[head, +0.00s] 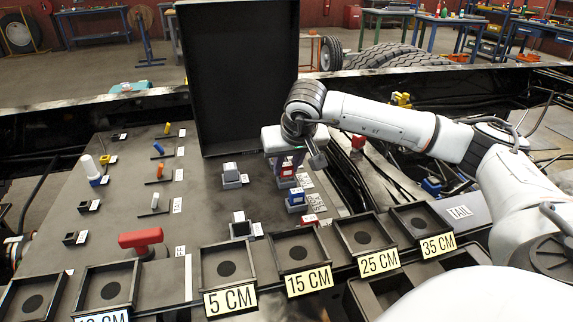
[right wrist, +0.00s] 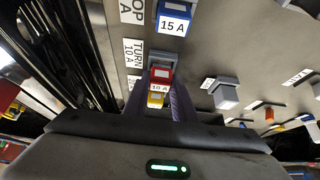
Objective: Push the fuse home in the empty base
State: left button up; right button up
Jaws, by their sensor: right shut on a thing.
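My right gripper (head: 287,168) reaches down over the panel, its two dark fingers shut on the sides of a red fuse (head: 287,172). In the right wrist view this red fuse (right wrist: 161,76) shows a white 10 A label between the fingers (right wrist: 160,90). A grey base (right wrist: 164,60) shows right at the fuse, so the fuse is at or in it; how deep it sits I cannot tell. A blue 15 A fuse (head: 296,197) stands in a base nearer to me, also in the right wrist view (right wrist: 174,15). My left gripper is not in view.
A yellow fuse (right wrist: 156,99) shows between the fingers, beyond the red one. A grey block (head: 231,174) stands left of the gripper. A tall black open cover (head: 240,80) rises behind. A red handle (head: 141,239) and labelled trays (head: 303,250) lie nearer me.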

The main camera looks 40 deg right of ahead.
pick_arm(q)
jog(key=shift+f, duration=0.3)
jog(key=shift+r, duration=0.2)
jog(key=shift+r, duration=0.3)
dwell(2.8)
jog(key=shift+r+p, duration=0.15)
jog(key=shift+p, duration=0.2)
dwell(2.4)
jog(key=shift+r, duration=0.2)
dwell(0.5)
